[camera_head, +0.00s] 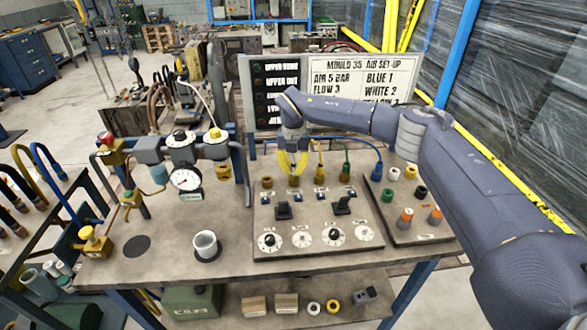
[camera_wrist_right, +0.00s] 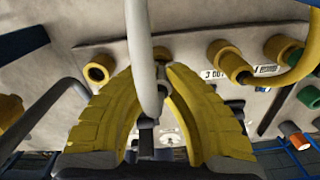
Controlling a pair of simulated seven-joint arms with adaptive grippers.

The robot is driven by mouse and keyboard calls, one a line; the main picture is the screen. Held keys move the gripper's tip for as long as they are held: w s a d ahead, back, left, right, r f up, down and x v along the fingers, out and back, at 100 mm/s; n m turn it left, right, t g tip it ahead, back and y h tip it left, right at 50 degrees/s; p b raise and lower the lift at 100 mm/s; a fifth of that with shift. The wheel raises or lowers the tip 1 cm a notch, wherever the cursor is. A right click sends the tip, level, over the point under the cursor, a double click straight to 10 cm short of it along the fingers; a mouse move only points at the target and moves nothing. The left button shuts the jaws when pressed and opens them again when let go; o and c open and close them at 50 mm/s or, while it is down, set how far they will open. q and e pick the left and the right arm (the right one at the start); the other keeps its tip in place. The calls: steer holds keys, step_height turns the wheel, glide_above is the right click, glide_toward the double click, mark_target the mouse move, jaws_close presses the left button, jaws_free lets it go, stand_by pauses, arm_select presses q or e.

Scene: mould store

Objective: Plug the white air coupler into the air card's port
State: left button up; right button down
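My right gripper (camera_head: 293,172) has yellow fingers and points down over the row of ports at the back of the control panel (camera_head: 258,222). In the right wrist view the fingers (camera_wrist_right: 158,72) close around a white hose (camera_wrist_right: 146,60), which I take to be the white air coupler's; its lower end is hidden. An empty brass port (camera_wrist_right: 100,68) is left of it. The air card (camera_head: 365,78) reads "AIR 5 BAR, BLUE 1, FLOW 3, WHITE 2"; its last line is partly hidden by my right arm. I cannot tell whether the coupler is seated. My left gripper is not in view.
Yellow (camera_head: 320,160), green (camera_head: 347,158) and blue (camera_head: 365,147) hoses arch close to the right of the gripper. A gauge assembly (camera_head: 185,180) and a white cup (camera_head: 205,243) stand left of the panel. A side block (camera_head: 412,232) with coloured fittings is at right.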

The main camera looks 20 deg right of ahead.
steer(key=shift+f, duration=0.4)
stand_by(0.8)
steer(key=c, duration=1)
jaws_free()
steer(key=shift+o, duration=0.2)
steer(key=shift+r, duration=3.75)
